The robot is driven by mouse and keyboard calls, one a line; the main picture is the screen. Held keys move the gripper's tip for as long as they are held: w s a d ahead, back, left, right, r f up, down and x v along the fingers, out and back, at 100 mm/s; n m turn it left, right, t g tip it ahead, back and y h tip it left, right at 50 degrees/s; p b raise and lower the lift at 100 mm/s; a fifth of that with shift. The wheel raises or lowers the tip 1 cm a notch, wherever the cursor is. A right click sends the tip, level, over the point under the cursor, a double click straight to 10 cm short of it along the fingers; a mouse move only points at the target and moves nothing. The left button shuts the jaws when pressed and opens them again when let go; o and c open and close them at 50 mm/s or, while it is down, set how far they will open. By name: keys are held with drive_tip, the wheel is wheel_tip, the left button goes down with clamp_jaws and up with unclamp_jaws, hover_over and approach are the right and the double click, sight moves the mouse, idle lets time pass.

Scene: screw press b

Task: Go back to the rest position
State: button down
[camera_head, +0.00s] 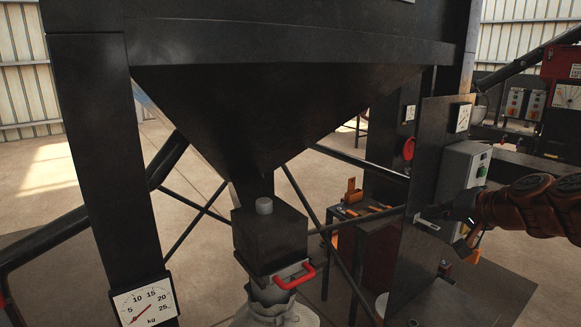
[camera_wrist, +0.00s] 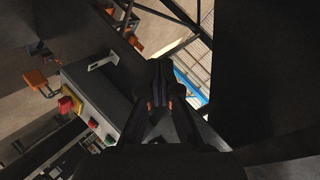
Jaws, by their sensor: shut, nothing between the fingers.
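My gripper (camera_head: 463,206) is at the right of the head view, at the end of my brown arm, in front of the grey control box (camera_head: 461,178) on the hopper's right post. In the wrist view my gripper (camera_wrist: 160,75) shows dark fingers together with nothing between them. The control box (camera_wrist: 98,100) shows there beside and behind the fingers, with red, yellow and green buttons on it. I cannot tell whether the fingers touch the box.
A large black hopper (camera_head: 270,110) on dark posts fills the middle. Below it are an outlet box (camera_head: 270,237) with a red handle (camera_head: 296,275) and a scale dial (camera_head: 146,305) at left. A bench with orange-handled tools (camera_head: 352,192) stands behind. Open floor shows at left.

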drive_tip(key=s+a+f+n+g+p, duration=0.1)
drive_tip(key=s+a+f+n+g, duration=0.1)
drive_tip(key=s+a+f+g, duration=0.45)
drive_tip(key=s+a+f+n+g, duration=0.1)
drive_tip(key=s+a+f+n, duration=0.2)
drive_tip(key=s+a, duration=0.75)
drive_tip(key=s+d+f+g+h, duration=0.1)
drive_tip(key=s+f+g+h, duration=0.1)
drive_tip(key=s, duration=0.8)
drive_tip(key=s+d+f+g+h+p, duration=0.1)
drive_tip(key=s+f, duration=0.4)
drive_tip(key=s, duration=0.6)
drive_tip(key=shift+d+n+g+h+p, duration=0.3)
drive_tip(key=shift+d+g+h, duration=0.5)
drive_tip(key=shift+g, duration=0.45)
drive_tip(key=shift+a, duration=0.1)
